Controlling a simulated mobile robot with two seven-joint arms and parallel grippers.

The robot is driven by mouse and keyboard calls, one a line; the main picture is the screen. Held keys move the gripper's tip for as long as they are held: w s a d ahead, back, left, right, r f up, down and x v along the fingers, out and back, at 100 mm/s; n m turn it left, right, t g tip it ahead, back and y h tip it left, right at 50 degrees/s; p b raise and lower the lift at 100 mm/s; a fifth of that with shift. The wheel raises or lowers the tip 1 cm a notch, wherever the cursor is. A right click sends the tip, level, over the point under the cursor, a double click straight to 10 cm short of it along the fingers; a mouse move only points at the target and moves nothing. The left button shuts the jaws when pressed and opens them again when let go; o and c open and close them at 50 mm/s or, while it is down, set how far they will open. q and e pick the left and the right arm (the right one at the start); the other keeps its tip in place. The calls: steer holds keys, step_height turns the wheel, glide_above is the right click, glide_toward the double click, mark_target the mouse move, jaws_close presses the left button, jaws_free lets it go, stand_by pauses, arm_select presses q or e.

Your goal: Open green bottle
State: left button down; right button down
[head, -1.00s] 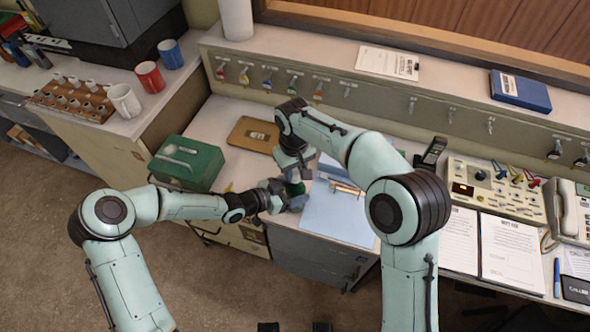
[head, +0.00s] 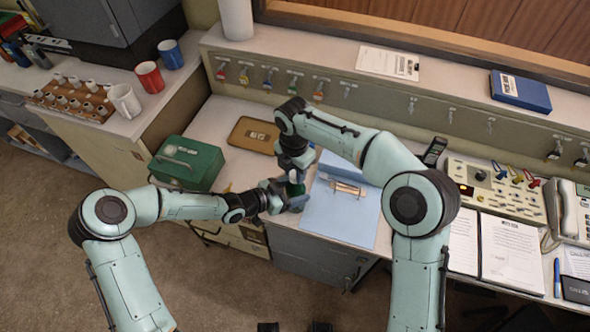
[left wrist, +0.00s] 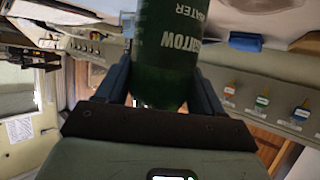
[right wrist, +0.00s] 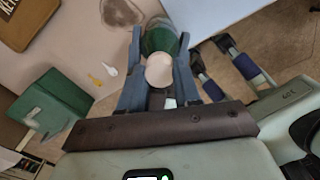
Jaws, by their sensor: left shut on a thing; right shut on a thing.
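The green bottle (head: 296,189) is held above the desk near its front edge. My left gripper (head: 292,198) is shut around its body. In the left wrist view the bottle (left wrist: 168,60), with pale lettering, sits between the two fingers. My right gripper (head: 296,168) comes from above and is shut at the bottle's top. In the right wrist view a pale round cap (right wrist: 159,71) is between the right fingers, with the green bottle (right wrist: 158,40) right behind it. I cannot tell whether the cap is still joined to the bottle. The fingers hide parts of both.
A blue folder (head: 338,215) lies open just right of the grippers. A console (head: 495,188) and papers (head: 513,250) fill the right. Bare desk shows behind the grippers.

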steer(key=shift+r, duration=0.1)
stand_by(0.6)
steer(key=shift+r, duration=1)
steer(key=shift+r, duration=2)
arm_select(q)
steer(key=shift+c, duration=0.3)
jaws_free()
steer(key=p+v, duration=0.2)
steer(key=v, duration=1)
arm_select(e)
steer(key=shift+w+r, duration=0.25)
steer(key=shift+r, duration=0.35)
steer(key=shift+w+r, duration=0.25)
steer(key=shift+r, duration=0.35)
steer(key=shift+w+r, duration=0.25)
steer(key=shift+r, duration=0.35)
